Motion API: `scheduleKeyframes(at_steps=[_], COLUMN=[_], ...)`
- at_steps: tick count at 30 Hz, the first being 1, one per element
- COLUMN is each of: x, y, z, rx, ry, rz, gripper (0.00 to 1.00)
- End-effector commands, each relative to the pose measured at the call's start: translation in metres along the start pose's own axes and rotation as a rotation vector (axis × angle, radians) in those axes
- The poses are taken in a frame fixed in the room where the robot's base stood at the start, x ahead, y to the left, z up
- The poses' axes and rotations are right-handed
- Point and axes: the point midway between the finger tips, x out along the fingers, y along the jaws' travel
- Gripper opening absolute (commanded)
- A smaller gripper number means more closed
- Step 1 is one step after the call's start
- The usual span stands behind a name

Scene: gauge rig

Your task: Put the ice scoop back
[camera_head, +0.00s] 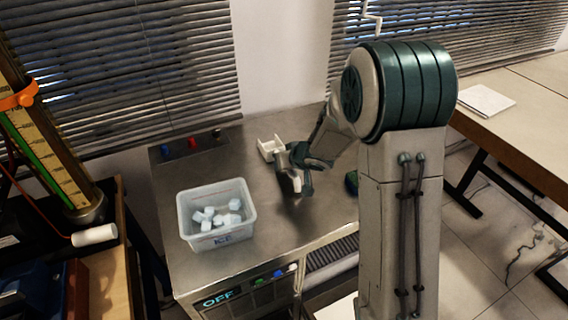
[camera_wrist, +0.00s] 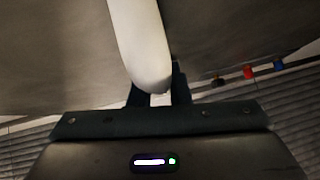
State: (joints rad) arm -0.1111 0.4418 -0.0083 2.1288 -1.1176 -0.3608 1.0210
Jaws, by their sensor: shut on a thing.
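My gripper (camera_head: 303,163) is shut on a white, smooth, rounded piece, which I take to be the ice scoop (camera_head: 296,184). In the wrist view the scoop (camera_wrist: 137,45) runs up from between the fingers (camera_wrist: 158,95) and out of the top of the picture. The gripper hangs above the steel counter; its exact height is hard to tell. A small white open holder (camera_head: 267,150) stands on the counter just left of and behind the gripper. The scoop's full shape is not visible.
A translucent bin (camera_head: 217,236) with several ice cubes (camera_head: 217,215) stands on the counter (camera_head: 262,206) at the left. Blue, red and black knobs (camera_head: 193,142) line the counter's back edge. A gauge column (camera_head: 48,150) stands at far left. Bare steel lies between bin and gripper.

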Motion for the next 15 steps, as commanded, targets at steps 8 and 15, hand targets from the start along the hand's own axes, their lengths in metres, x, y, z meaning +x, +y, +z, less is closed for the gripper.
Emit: scheduleKeyframes(at_steps=[8,15], x=[0.0020,0.0012], y=[0.0005,0.0003], z=[0.0020,0.0012], rx=[0.000,0.000], ry=[0.000,0.000], rz=[0.000,0.000], gripper=[0.38,0.38])
